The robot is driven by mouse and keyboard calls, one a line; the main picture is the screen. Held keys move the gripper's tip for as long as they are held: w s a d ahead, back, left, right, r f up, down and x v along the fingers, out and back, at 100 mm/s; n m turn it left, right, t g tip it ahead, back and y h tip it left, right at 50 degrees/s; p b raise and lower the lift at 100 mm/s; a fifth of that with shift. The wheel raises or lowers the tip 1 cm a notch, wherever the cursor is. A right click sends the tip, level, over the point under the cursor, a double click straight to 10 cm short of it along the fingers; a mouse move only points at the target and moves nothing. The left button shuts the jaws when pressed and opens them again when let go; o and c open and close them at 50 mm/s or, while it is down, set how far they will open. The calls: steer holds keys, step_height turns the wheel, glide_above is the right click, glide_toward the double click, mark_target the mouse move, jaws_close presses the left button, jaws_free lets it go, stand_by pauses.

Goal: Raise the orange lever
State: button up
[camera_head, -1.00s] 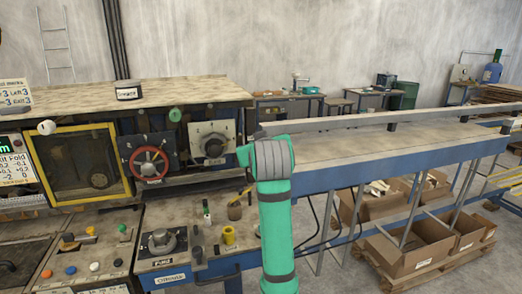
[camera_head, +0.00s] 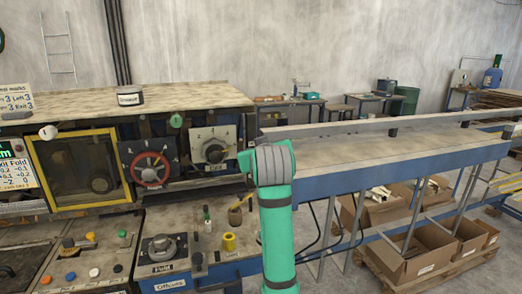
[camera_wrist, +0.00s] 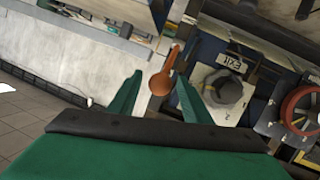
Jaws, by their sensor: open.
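The orange lever (camera_wrist: 161,82), a handle with a rounded end, shows in the wrist view between the two green fingers of my gripper (camera_wrist: 160,78). The fingers are open, one on each side of the lever; I cannot tell whether either touches it. In the head view my green arm blocks the lever and most of the gripper. The grey EXIT dial (camera_wrist: 224,88) is just right of the lever in the wrist view; the dial also shows in the head view (camera_head: 213,151), left of my arm.
A red handwheel (camera_head: 150,169) is left of the dial. Below, the machine's lower panel has a Fold knob (camera_head: 161,246), a yellow cup (camera_head: 229,242) and a brown pot (camera_head: 235,216). A long conveyor table (camera_head: 400,151) extends right, with cardboard boxes (camera_head: 415,262) beneath.

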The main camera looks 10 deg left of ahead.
steer(key=v, duration=1)
steer(key=shift+s, duration=0.2)
